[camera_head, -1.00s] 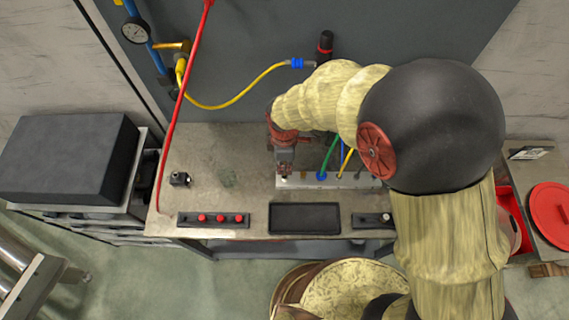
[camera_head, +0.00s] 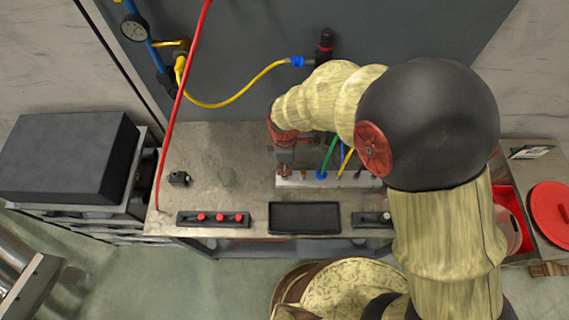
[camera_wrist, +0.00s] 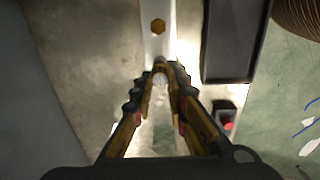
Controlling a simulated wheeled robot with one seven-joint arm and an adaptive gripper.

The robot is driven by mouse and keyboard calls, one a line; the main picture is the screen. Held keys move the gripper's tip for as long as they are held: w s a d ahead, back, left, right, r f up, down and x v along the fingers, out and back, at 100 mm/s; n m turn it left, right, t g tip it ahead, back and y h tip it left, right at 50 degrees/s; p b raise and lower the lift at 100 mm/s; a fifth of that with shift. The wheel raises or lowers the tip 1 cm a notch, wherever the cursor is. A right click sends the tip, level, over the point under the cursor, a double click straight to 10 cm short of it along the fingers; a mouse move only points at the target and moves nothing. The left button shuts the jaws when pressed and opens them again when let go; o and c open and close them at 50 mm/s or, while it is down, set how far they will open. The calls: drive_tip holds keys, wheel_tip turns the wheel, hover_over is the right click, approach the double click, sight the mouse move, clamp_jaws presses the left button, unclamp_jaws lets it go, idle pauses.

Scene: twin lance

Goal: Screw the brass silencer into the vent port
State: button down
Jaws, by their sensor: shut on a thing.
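My gripper (camera_head: 284,171) points down over the left end of the pale manifold block (camera_head: 335,182). In the wrist view its fingertips (camera_wrist: 160,76) are close together, shut on a small, mostly hidden piece that I take to be the brass silencer. Only a pale, bright top of it shows between the fingers. The vent port is hidden under the fingertips, so I cannot tell how deep the silencer sits or whether it is threaded in. A brass hex fitting (camera_wrist: 158,26) sits on the manifold block just beyond the fingertips.
Green, blue and yellow hoses rise from the block beside my gripper. A black tray (camera_head: 305,218) lies in front, with a red-button strip (camera_head: 213,219) to its left. A small black device (camera_head: 179,179) stands left. A red hose (camera_head: 175,105) hangs at the left. The bench's left part is mostly clear.

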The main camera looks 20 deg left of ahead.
drive_tip(key=shift+f+b, duration=0.4)
drive_tip(key=shift+f, duration=0.35)
drive_tip(key=c, duration=1.8)
unclamp_jaws()
drive_tip(key=shift+o, duration=0.6)
drive_tip(key=shift+r, duration=0.15)
wheel_tip(320, 180, up, 12)
drive_tip(key=shift+c, duration=0.3)
